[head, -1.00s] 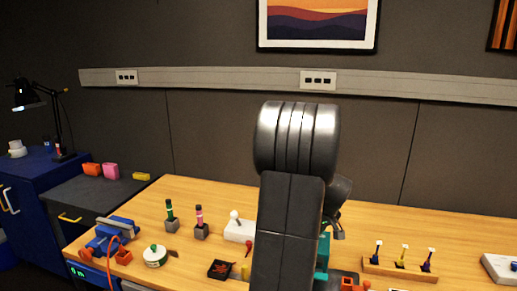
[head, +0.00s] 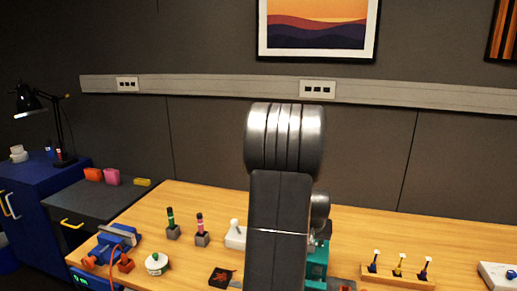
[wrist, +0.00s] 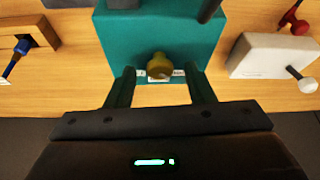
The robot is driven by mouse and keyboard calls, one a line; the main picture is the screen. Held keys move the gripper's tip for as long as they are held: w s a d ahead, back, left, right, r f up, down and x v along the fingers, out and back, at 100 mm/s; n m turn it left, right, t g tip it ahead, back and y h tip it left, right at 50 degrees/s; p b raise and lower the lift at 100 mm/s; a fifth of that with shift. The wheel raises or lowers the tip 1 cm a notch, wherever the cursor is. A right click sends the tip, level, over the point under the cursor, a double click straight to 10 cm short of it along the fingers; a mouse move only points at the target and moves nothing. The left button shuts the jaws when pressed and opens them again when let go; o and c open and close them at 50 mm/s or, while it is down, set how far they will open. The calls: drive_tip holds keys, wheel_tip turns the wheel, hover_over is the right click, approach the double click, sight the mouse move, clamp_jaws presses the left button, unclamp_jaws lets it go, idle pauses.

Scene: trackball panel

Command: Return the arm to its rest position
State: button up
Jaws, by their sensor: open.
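My gripper (wrist: 160,76) is open in the wrist view, its two dark green fingers apart. A yellow ball-like knob (wrist: 160,65) shows in the gap near the fingertips, touching neither finger. The knob is at the near edge of a teal box (wrist: 170,30), by a white label. How far the fingertips are from the knob, I cannot tell. In the head view my raised arm stands in the middle and hides my gripper and most of the teal box (head: 318,265).
A white box with a ball-topped lever (wrist: 270,55) stands right of my gripper in the wrist view; a wooden block with a blue toggle (wrist: 18,58) is left. In the head view, a wooden strip of toggles (head: 398,277) is right and a blue vise (head: 115,238) left.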

drive_tip(key=shift+a+m+h+b, duration=0.1)
drive_tip(key=shift+m+h+b, duration=0.3)
drive_tip(key=shift+m, duration=0.6)
drive_tip(key=v, duration=0.9)
drive_tip(key=shift+r, duration=0.2)
